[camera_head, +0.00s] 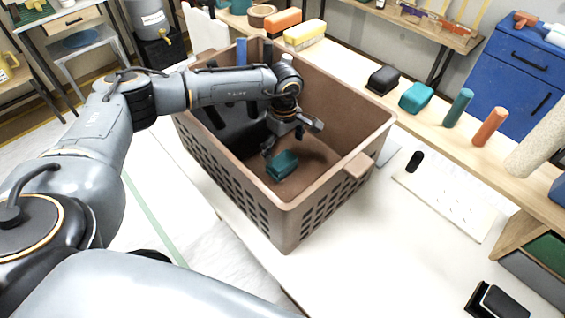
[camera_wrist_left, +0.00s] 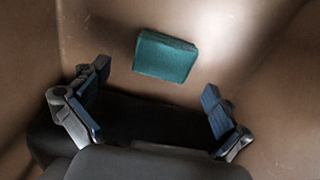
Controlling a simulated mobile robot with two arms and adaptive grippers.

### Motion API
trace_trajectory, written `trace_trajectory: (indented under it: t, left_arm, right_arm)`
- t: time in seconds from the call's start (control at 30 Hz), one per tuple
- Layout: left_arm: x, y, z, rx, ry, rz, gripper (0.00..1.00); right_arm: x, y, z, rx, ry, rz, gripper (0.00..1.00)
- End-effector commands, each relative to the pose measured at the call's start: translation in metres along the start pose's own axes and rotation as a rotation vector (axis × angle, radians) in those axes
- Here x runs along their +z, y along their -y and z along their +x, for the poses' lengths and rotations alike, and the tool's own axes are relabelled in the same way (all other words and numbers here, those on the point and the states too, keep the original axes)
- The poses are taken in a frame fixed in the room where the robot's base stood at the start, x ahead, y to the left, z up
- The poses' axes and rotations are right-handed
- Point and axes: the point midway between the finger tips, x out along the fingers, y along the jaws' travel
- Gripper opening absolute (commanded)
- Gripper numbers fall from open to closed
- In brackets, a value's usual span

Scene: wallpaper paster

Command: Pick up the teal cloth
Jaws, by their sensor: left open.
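A teal folded block, which looks like the teal cloth (camera_head: 283,165), lies on the floor of the brown crate (camera_head: 345,165). It also shows in the left wrist view (camera_wrist_left: 165,56), just beyond the fingertips and roughly between their lines. My left gripper (camera_head: 292,140) reaches down into the crate, open and empty, close above and behind the cloth in the head view. In the left wrist view the fingers (camera_wrist_left: 156,88) are spread wide, with a gap between them and the cloth. A similar teal piece (camera_head: 416,97) lies on the wooden shelf. My right gripper does not show.
The crate's high walls surround my left gripper. The shelf behind holds a black block (camera_head: 382,80), a teal cylinder (camera_head: 458,107) and an orange cylinder (camera_head: 490,126). A white board (camera_head: 450,200) and a black object (camera_head: 497,300) lie on the white table, right of the crate.

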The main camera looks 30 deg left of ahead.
Motion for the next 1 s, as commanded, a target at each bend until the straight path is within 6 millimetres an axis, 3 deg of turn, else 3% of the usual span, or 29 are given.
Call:
trace_trajectory:
  t: [0.17, 0.33, 0.5, 0.77, 1.0]
  left_arm:
    - [0.002, 0.002, 0.011, -0.002, 0.000, 0.002, 1.00]
    - [0.009, 0.007, 0.033, -0.004, 0.000, 0.001, 1.00]
    - [0.008, 0.005, 0.054, 0.001, -0.002, 0.001, 1.00]
    - [0.008, 0.005, 0.057, 0.002, -0.002, 0.001, 1.00]
    - [0.008, 0.005, 0.057, 0.001, -0.002, 0.001, 0.51]
  right_arm:
    - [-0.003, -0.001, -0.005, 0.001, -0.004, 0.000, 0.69]
    - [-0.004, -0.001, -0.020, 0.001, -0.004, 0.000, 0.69]
    - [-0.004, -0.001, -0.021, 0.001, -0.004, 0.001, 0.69]
    - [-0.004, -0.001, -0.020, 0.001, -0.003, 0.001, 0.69]
    - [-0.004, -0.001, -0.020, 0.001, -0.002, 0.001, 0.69]
